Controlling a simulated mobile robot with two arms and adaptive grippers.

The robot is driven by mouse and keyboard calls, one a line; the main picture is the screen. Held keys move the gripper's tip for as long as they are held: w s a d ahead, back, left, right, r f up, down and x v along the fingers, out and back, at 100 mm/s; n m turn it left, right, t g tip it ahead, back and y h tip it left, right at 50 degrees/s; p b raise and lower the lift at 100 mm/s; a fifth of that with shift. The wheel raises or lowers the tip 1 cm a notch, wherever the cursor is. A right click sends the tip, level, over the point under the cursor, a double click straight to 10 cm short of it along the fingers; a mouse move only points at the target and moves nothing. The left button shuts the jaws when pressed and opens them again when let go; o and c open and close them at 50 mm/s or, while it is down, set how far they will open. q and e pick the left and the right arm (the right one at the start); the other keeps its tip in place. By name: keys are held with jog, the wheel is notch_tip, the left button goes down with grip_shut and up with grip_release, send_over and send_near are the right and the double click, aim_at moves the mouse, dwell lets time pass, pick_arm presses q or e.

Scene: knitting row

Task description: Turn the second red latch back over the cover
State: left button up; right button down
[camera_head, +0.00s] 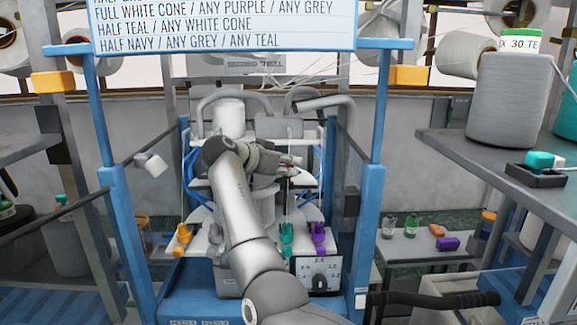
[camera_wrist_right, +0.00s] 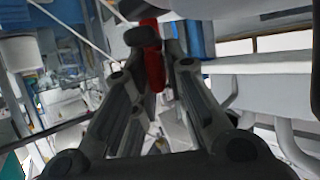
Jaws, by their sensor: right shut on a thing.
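My right gripper (camera_head: 288,164) reaches into the knitting machine from the front, near the upper white ledge. In the right wrist view, its two fingers (camera_wrist_right: 155,50) close on a red latch (camera_wrist_right: 153,72). The latch hangs down between the fingers, and its upper end shows beyond the tips. In the head view the latch is too small and covered to make out clearly. I cannot tell the cover apart from the other white machine parts, nor whether the latch lies over it. My left gripper is not in view.
Blue posts (camera_head: 368,230) flank the machine. A grey shelf (camera_head: 500,160) with a large grey cone (camera_head: 508,100) stands at right.

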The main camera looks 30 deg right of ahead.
dwell(0.4)
jog(key=c, duration=1.5)
grip_release()
jog(key=shift+c, duration=0.2)
jog(key=v, duration=1.2)
jog(key=shift+a, duration=0.15)
